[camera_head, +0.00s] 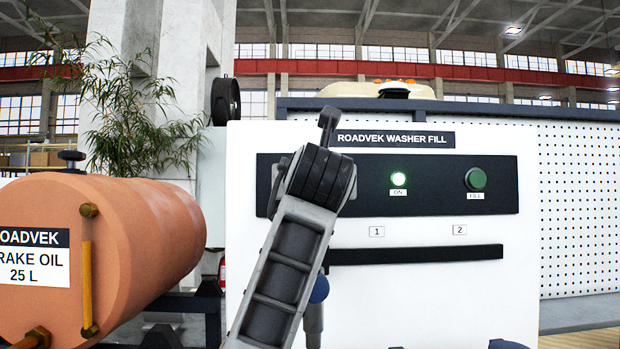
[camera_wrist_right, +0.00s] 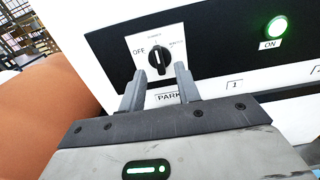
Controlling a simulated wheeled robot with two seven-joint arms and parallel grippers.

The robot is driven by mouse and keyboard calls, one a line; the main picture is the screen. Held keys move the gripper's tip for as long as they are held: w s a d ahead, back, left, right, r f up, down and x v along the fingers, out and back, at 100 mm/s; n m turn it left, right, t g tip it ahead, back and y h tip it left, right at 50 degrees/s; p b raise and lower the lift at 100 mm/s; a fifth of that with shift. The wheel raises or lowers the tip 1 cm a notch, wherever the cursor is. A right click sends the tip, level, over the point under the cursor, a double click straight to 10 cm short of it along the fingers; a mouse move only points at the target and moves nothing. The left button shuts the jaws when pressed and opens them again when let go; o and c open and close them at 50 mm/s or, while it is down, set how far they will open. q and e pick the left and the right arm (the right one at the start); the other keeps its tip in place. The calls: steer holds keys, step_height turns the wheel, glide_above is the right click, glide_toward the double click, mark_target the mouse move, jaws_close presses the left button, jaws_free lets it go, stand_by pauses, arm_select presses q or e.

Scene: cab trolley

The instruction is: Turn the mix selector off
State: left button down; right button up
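The mix selector (camera_wrist_right: 158,58) is a round black knob on the dark panel in the right wrist view. Its white pointer line stands about upright, with OFF printed to its left and small, hard-to-read labels above and to its right. My right gripper (camera_wrist_right: 157,72) is open, its two grey fingers apart, one on each side below the knob. I cannot tell whether they touch it. In the head view my right arm covers the selector's part of the panel (camera_head: 360,200). My left gripper is in neither view.
A lit green ON lamp (camera_head: 398,179) and a dark green FILL button (camera_head: 475,179) sit right of the selector. A black bar (camera_head: 430,254) runs below the panel. An orange brake oil drum (camera_head: 150,230) stands close at the left.

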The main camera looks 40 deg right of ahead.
arm_select(q)
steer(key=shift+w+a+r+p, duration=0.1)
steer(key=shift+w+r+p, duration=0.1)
steer(key=shift+p, duration=0.1)
arm_select(e)
steer(key=x, duration=0.3)
steer(key=shift+w+d, duration=0.25)
steer(key=shift+w, duration=0.05)
jaws_close()
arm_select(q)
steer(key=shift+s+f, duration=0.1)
